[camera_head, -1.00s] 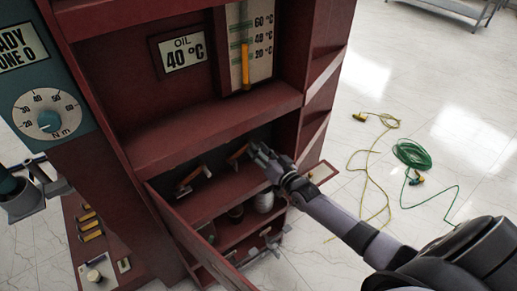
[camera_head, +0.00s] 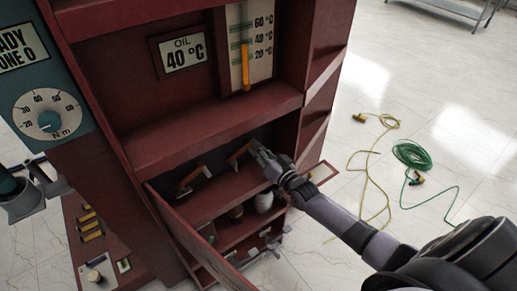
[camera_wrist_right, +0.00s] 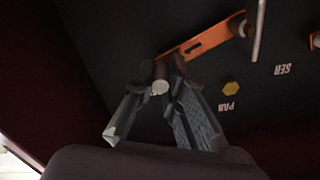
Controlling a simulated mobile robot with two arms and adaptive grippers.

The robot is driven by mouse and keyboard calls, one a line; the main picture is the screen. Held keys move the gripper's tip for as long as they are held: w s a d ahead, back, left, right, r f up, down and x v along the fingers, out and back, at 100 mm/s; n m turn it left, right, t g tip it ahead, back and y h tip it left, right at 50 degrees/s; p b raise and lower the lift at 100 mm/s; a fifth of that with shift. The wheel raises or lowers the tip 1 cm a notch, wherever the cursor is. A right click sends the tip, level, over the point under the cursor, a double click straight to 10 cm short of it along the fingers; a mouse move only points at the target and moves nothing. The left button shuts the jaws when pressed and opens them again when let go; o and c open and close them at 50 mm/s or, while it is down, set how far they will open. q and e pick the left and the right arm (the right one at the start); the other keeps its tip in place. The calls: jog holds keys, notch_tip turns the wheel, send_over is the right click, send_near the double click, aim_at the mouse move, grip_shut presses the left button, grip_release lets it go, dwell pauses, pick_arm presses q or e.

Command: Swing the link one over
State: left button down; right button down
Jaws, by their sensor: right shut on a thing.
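My right gripper (camera_head: 256,149) reaches into the dark red cabinet. In the right wrist view its fingers (camera_wrist_right: 160,76) are shut on a small grey round post at the near end of an orange link (camera_wrist_right: 206,40). The link slants up to the right, to a pivot fitting. In the head view this orange link (camera_head: 239,153) is just left of my fingertips, partly hidden by them. A second orange link (camera_head: 191,177) is farther left on the same shelf.
Panel letters "PAR" and "SER" stand beside a brass hex bolt (camera_wrist_right: 230,88). A red cabinet door (camera_head: 200,243) hangs open in front. A lower shelf holds a white ribbed insulator (camera_head: 264,202). Yellow (camera_head: 371,160) and green cables (camera_head: 412,155) lie on the floor at right.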

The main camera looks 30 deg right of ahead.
jog(key=shift+r, duration=0.1)
dwell(0.6)
jog(key=r+n+p, duration=0.1)
jog(key=p, duration=0.1)
jog(key=a+r+n+p, duration=0.1)
jog(key=n, duration=0.1)
jog(key=shift+s+a+r+p, duration=0.1)
jog(key=shift+r+p, duration=0.1)
jog(key=shift+p, duration=0.15)
jog(key=shift+s+a+r+n+p, duration=0.2)
jog(key=shift+a+r+n+p, duration=0.45)
jog(key=shift+a+n, duration=0.9)
jog(key=shift+s+a+r+n+p, duration=0.15)
jog(key=shift+a+r+n+p, duration=0.5)
jog(key=shift+n, duration=1.45)
jog(key=shift+s+a+r+n+p, duration=0.25)
jog(key=shift+a+n+p, duration=0.65)
jog(key=shift+a+n, duration=0.8)
jog(key=shift+d+n, duration=0.15)
jog(key=shift+n, duration=0.1)
jog(key=c, duration=1.6)
grip_release()
jog(key=shift+c, duration=0.2)
